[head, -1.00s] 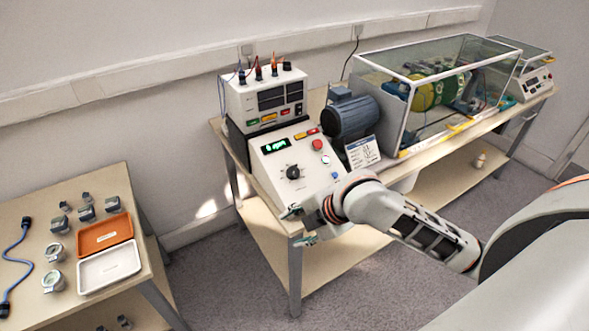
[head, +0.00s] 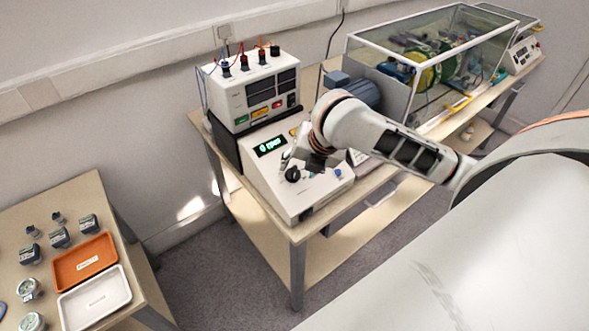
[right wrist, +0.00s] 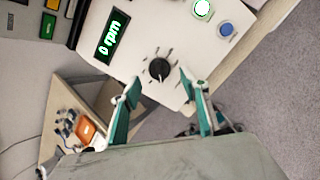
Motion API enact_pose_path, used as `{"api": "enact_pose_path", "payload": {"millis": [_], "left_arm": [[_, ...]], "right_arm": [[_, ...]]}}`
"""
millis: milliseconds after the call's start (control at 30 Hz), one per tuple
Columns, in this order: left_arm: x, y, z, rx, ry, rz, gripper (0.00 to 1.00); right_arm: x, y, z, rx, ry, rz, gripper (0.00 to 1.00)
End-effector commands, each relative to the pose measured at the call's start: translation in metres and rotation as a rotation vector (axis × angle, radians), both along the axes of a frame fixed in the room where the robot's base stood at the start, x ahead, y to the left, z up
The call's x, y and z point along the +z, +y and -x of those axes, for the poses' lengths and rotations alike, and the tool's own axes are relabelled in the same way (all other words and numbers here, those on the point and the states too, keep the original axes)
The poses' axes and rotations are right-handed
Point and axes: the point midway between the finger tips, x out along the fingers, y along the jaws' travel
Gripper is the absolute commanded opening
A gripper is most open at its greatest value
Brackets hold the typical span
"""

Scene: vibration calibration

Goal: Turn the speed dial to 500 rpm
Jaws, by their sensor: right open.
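The black speed dial (head: 292,174) sits on the sloped white panel of the control box (head: 270,190), and tick marks ring it in the right wrist view (right wrist: 159,69). The green display (right wrist: 112,36) beside it reads 0 rpm; it also shows in the head view (head: 269,146). My right gripper (right wrist: 160,92) is open, its two green fingers pointing at the dial with the dial just beyond and between the tips. Contact with the dial does not show. In the head view my right wrist covers part of the panel's right side. My left gripper is not in view.
A blue button (right wrist: 226,29) and a green-lit button (right wrist: 202,8) are on the same panel. A power unit (head: 255,90) with cables stands behind. A motor (head: 355,90) and glass enclosure (head: 430,65) are to the right. A side table holds orange (head: 85,262) and white trays (head: 95,300).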

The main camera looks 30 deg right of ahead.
Motion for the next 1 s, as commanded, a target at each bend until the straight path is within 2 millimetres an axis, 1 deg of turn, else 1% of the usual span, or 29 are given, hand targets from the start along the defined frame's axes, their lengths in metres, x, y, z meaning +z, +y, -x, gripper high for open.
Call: {"api": "enact_pose_path", "payload": {"millis": [33, 100, 233, 467, 633, 667, 700, 767, 800, 1000], "left_arm": [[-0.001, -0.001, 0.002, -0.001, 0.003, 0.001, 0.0], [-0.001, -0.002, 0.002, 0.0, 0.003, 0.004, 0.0], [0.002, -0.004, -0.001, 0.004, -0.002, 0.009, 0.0], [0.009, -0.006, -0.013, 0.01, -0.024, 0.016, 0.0], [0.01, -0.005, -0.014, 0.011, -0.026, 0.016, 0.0], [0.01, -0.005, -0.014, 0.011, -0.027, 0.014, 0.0], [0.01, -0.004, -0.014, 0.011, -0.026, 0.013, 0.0], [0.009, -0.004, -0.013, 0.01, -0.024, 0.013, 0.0], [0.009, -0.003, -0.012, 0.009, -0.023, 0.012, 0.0], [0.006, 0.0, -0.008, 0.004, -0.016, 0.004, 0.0]], "right_arm": [[-0.008, 0.0, -0.003, -0.004, 0.004, -0.004, 0.45], [-0.017, 0.0, -0.008, -0.003, 0.004, -0.003, 0.45], [-0.029, 0.0, -0.015, -0.003, 0.002, -0.002, 0.45], [-0.036, -0.001, -0.019, -0.001, -0.001, 0.0, 0.45], [-0.035, -0.001, -0.019, -0.001, -0.001, 0.0, 0.45], [-0.035, -0.001, -0.019, -0.001, -0.001, 0.0, 0.37], [-0.035, -0.001, -0.019, -0.001, -0.001, 0.0, 0.27], [-0.035, -0.001, -0.019, -0.001, -0.001, 0.0, 0.11], [-0.035, -0.001, -0.019, -0.001, -0.001, 0.0, 0.07], [-0.036, -0.001, -0.019, -0.005, 0.0, -0.001, 0.07]]}}
